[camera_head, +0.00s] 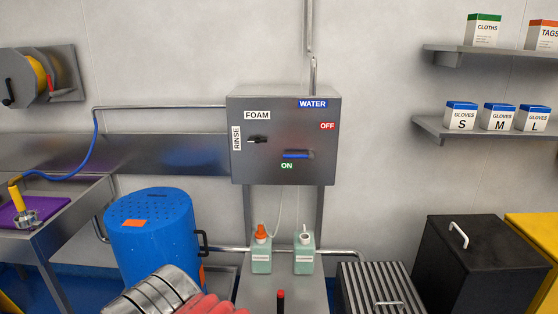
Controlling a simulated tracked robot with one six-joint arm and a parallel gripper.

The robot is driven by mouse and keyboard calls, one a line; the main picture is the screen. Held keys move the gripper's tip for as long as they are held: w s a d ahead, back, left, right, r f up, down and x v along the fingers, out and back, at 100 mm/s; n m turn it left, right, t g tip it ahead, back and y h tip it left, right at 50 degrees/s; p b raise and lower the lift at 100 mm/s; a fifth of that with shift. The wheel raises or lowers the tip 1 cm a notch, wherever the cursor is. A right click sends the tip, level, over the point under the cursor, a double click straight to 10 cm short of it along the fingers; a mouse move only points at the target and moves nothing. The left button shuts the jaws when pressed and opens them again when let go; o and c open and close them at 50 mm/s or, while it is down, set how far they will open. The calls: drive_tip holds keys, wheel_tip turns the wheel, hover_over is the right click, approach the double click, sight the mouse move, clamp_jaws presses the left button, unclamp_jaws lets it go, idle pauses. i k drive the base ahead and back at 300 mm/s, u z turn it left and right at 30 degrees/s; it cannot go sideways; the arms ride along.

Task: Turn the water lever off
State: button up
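The water lever (298,154) is a short blue handle on the front of a grey steel control box (270,138) on the wall. It lies about level, just above the green ON label (287,166). The red OFF label (328,126) is higher and to the right of it, and the blue WATER label (313,104) is near the box's top. Which end of the lever is the pivot is too small to tell. I cannot make out my gripper in this view, and nothing visible touches the lever.
A black selector knob (258,140) sits left of the lever by FOAM and RINSE labels. Below the box stand two green bottles (262,252). A blue drum (152,238) is at left, a black bin (470,260) at right. Metal and red items (215,305) fill the bottom edge.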

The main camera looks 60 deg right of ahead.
sight(309, 155)
drive_tip(key=z, duration=0.1)
drive_tip(key=i, duration=1)
drive_tip(key=u, duration=0.1)
